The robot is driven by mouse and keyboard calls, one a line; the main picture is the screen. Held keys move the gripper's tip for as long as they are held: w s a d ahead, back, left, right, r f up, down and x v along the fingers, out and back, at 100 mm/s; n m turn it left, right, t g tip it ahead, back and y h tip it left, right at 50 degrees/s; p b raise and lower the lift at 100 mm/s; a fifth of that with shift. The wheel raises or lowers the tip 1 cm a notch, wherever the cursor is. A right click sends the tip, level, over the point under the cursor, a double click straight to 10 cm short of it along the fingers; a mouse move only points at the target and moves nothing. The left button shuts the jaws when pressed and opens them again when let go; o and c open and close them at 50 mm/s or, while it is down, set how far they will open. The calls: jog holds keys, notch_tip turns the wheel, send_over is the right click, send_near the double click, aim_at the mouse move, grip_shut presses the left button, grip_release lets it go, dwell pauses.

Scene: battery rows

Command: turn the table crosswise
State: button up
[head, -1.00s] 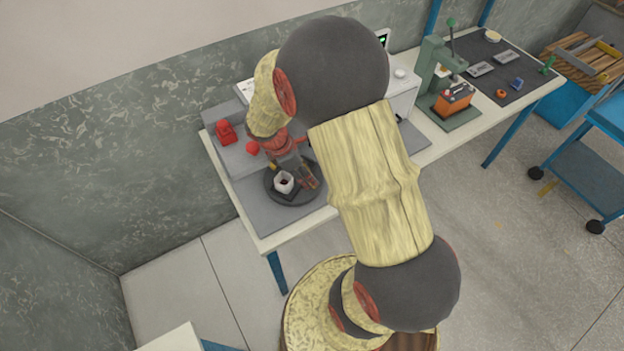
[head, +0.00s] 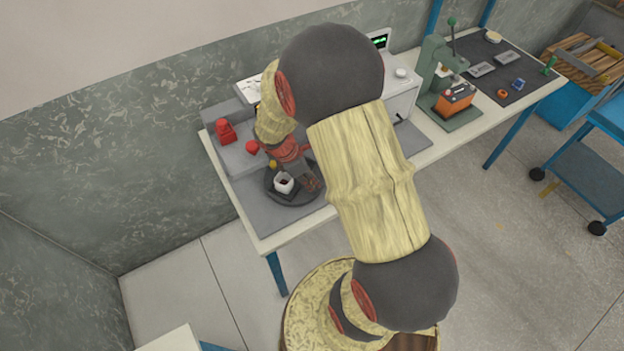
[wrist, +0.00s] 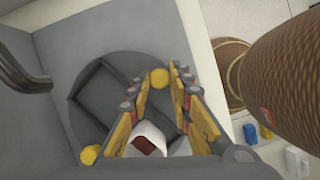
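The table is a round dark grey turntable (head: 289,200) on the bench's left end; it also shows in the wrist view (wrist: 85,108). A dark rectangular frame (wrist: 100,84) lies across it, tilted in the wrist picture. A white holder with a dark red inside (head: 284,183) stands on it; in the wrist view the holder (wrist: 150,138) is partly hidden by my fingers. One yellow peg (wrist: 160,77) is at the rim and another yellow peg (wrist: 89,154) is opposite. My gripper (wrist: 160,75) is open, its fingertips on either side of the first peg. I cannot tell whether they touch it.
A grey block with a red part (head: 226,132) stands behind the turntable at left. A white machine (head: 398,92) and a green press (head: 437,75) stand to the right on the bench. A blue cart (head: 590,165) is at far right.

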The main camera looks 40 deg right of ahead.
grip_shut()
jog(key=shift+d+n+p, duration=0.15)
jog(key=shift+n+p, duration=0.15)
dwell(0.5)
jog(key=shift+w+d+n+t+p, duration=0.15)
jog(key=shift+d+n+t+p, duration=0.25)
jog(key=shift+n, duration=0.2)
jog(key=shift+w+d+n+t+p, duration=0.2)
jog(key=shift+d+n+p, duration=0.2)
jog(key=shift+n, duration=0.2)
jog(key=shift+w+d+n+t+p, duration=0.15)
jog(key=shift+d+n+t+p, duration=0.1)
jog(key=shift+n+p, duration=0.25)
jog(key=shift+w+d+n+t+p, duration=0.2)
jog(key=shift+w+d+n+t, duration=0.15)
jog(key=shift+n, duration=0.45)
jog(key=shift+w+d+n+t+p, duration=0.25)
jog(key=shift+d+n, duration=0.1)
jog(key=shift+n, duration=0.45)
jog(key=shift+w+d, duration=0.1)
jog(key=o, duration=0.6)
grip_release()
jog(key=shift+h, duration=0.3)
jog(key=shift+c, duration=0.2)
